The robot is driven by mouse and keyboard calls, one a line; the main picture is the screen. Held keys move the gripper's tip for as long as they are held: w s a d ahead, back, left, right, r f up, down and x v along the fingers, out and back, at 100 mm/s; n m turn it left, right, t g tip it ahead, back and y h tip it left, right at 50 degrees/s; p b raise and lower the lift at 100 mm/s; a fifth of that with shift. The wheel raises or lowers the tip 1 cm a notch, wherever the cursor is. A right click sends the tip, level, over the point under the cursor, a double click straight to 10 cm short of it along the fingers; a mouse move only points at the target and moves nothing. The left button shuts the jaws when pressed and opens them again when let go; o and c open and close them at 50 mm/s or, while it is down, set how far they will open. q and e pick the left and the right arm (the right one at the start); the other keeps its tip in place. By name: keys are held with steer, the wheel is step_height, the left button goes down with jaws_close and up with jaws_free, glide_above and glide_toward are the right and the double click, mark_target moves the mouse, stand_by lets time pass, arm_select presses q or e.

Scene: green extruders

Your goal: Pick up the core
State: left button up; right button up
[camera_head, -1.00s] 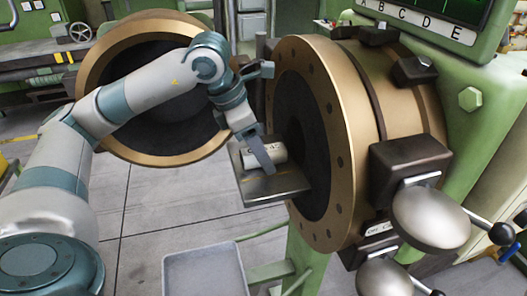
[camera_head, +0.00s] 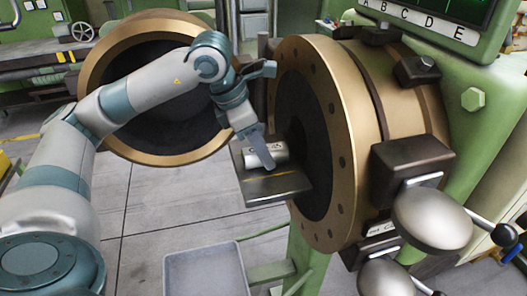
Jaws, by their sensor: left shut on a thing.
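The core, a short pale grey cylinder with dark markings (camera_head: 280,152), lies on its side over a dark metal tray (camera_head: 277,187) at the mouth of the extruder. My left gripper (camera_head: 264,160) reaches down onto the core from the left and is shut on it. The near finger covers part of the core, and the far finger is hidden. I cannot tell whether the core touches the tray. My right gripper is not in view.
The extruder's bronze flange (camera_head: 345,150) stands close on the right of the gripper. Its round open door (camera_head: 95,75) is behind my left arm. A grey bin (camera_head: 205,270) stands below. Metal knobs (camera_head: 432,218) project at the lower right.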

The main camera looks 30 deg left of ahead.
arm_select(q)
step_height(320, 180, up, 8)
steer(key=shift+r+b, duration=0.25)
steer(key=shift+b, duration=0.9)
steer(key=shift+r, duration=0.75)
